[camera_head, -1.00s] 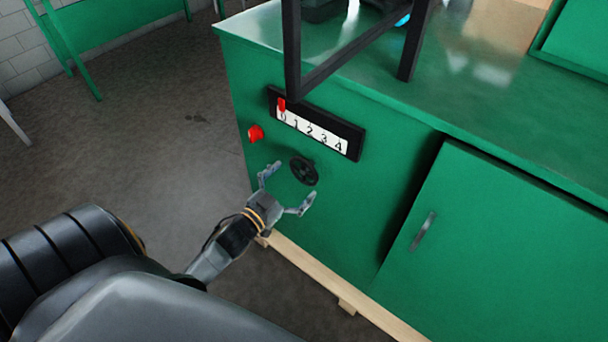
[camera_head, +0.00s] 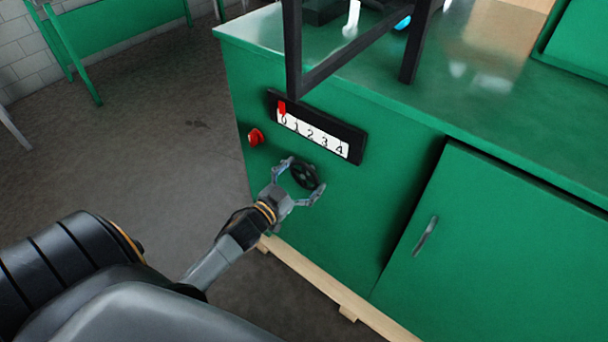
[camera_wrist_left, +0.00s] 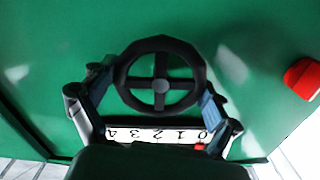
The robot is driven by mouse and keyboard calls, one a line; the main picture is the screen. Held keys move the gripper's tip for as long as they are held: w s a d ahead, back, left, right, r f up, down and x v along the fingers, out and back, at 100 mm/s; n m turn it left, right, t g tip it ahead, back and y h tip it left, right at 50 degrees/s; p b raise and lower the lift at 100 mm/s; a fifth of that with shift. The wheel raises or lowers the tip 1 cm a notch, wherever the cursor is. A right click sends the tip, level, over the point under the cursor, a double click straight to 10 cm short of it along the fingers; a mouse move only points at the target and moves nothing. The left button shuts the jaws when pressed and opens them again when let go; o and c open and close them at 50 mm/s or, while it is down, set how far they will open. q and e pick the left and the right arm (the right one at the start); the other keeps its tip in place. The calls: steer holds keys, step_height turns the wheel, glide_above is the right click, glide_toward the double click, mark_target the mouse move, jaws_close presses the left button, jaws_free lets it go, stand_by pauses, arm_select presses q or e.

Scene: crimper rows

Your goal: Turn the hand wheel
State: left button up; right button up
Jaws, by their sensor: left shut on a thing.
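The black hand wheel (camera_head: 306,175) sits on the front of the green cabinet, below a scale. My left gripper (camera_head: 304,182) has its fingers on either side of the wheel and is shut on its rim. In the left wrist view the wheel (camera_wrist_left: 161,86) is face-on, with four-way spokes and a round hub, between the fingers (camera_wrist_left: 158,100). The white scale (camera_head: 312,133) reads 0 to 4, and its red pointer (camera_head: 282,107) stands at 0. My right gripper is not in view.
A red button (camera_head: 256,137) is on the cabinet front, left of the wheel. A black frame (camera_head: 345,62) stands on the cabinet top (camera_head: 450,90). A cabinet door with a handle (camera_head: 424,235) is to the right. Open floor lies to the left.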

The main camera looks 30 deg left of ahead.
arm_select(q)
steer(key=shift+m, duration=0.3)
steer(key=shift+m+p, duration=0.3)
steer(key=shift+m, duration=0.7)
steer(key=m, duration=0.2)
steer(key=shift+m, duration=0.4)
steer(key=m, duration=0.4)
steer(key=shift+m, duration=1.1)
steer(key=o, duration=0.9)
